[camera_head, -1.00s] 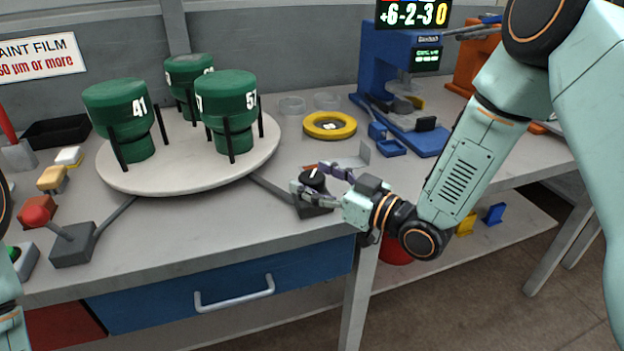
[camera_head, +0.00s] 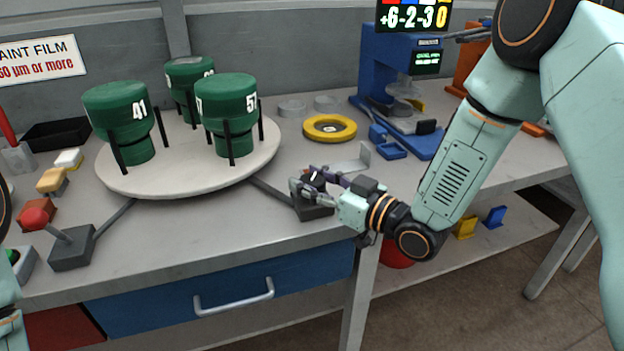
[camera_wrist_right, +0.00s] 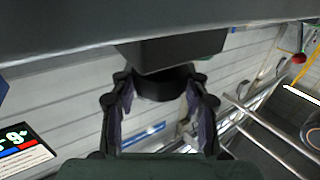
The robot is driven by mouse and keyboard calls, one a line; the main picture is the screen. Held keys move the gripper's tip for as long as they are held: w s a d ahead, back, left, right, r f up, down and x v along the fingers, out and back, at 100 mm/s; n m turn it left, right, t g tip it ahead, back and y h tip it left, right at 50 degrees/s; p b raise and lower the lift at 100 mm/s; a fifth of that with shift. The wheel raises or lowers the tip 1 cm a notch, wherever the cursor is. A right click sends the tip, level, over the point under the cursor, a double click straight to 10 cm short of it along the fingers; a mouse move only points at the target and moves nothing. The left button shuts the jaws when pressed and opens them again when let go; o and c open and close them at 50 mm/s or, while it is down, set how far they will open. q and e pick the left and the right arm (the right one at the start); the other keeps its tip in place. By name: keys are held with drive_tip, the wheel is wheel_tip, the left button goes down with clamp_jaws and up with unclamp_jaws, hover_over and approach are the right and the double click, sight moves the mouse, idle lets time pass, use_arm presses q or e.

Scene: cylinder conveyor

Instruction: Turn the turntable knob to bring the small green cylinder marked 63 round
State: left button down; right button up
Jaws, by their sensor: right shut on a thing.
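The round pale turntable (camera_head: 185,180) carries green cylinders at left. The left cylinder (camera_head: 115,103) reads 41 and the front right one (camera_head: 230,95) seems to read 57. The back cylinder (camera_head: 188,72) is partly covered, and its number cannot be read. The dark turntable knob (camera_head: 316,179) stands on a small block at the bench's front edge. My right gripper (camera_head: 309,183) is shut on it from the right, hiding part of it. In the right wrist view, the dark knob (camera_wrist_right: 163,84) is between the gripper's fingers (camera_wrist_right: 160,100). My left gripper is out of view.
A yellow ring (camera_head: 329,127) and clear dishes lie right of the turntable. A blue machine (camera_head: 385,70) stands behind. A metal bracket (camera_head: 350,163) is close to my right gripper.

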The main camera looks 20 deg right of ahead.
drive_tip(key=shift+c, duration=0.7)
drive_tip(key=shift+n+g+y+p, duration=0.45)
drive_tip(key=shift+n+g+y, duration=0.05)
drive_tip(key=shift+y, duration=0.2)
drive_tip(key=o, duration=1.2)
drive_tip(key=shift+c, duration=0.2)
drive_tip(key=v, duration=1.2)
